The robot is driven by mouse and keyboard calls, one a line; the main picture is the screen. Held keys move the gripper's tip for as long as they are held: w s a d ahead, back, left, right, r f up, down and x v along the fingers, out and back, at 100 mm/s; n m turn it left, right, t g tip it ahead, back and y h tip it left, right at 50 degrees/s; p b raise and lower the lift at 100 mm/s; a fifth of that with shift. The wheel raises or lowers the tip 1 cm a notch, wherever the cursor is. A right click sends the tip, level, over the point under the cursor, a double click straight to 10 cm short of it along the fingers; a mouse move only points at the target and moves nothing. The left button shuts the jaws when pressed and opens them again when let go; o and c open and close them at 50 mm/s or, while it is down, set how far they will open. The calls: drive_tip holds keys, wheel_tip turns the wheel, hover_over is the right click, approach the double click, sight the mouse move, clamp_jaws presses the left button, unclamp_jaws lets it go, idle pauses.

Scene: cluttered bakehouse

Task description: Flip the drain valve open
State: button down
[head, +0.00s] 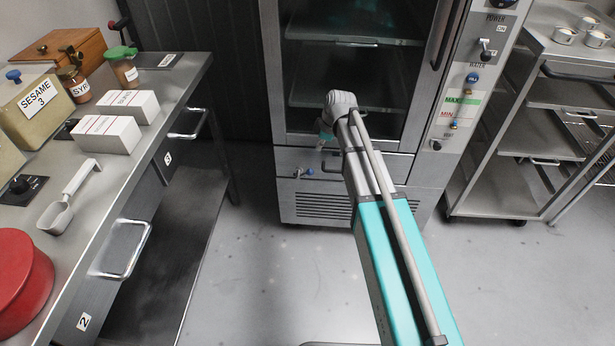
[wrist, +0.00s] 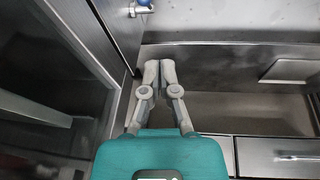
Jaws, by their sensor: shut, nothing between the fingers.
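My gripper (head: 321,145) hangs in front of the cabinet, a little above and right of the valve in the head view. In the wrist view my gripper (wrist: 160,66) has its two grey fingers together with nothing between them. The fingertips are apart from the valve.
A steel bench (head: 101,204) on the left holds white boxes (head: 109,134), a scoop (head: 66,200) and a red lid (head: 20,280). A shelf trolley (head: 500,190) stands right of the cabinet. The cabinet front also carries a control panel (head: 463,100). The floor before the cabinet is clear.

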drive_tip(key=w+a+f+n, duration=0.1)
drive_tip(key=w+a+f+n+b, duration=0.1)
drive_tip(key=shift+w+a, duration=0.15)
drive_tip(key=shift+a, duration=0.15)
drive_tip(key=shift+f+b, duration=0.15)
drive_tip(key=shift+b, duration=0.15)
drive_tip(key=b, duration=1)
hover_over(308, 172)
drive_tip(key=a, duration=0.2)
wheel_tip(308, 172, down, 10)
drive_tip(key=r, duration=0.1)
drive_tip(key=shift+d+f+b, duration=0.55)
drive_tip(key=shift+f+b, duration=0.15)
drive_tip(key=shift+f, duration=0.25)
drive_tip(key=shift+d+f+b, duration=0.5)
drive_tip(key=shift+f+b, duration=0.15)
drive_tip(key=shift+f, duration=0.25)
drive_tip(key=shift+a+f+y, duration=0.1)
drive_tip(key=shift+a+y, duration=0.05)
drive_tip(key=shift+y, duration=0.15)
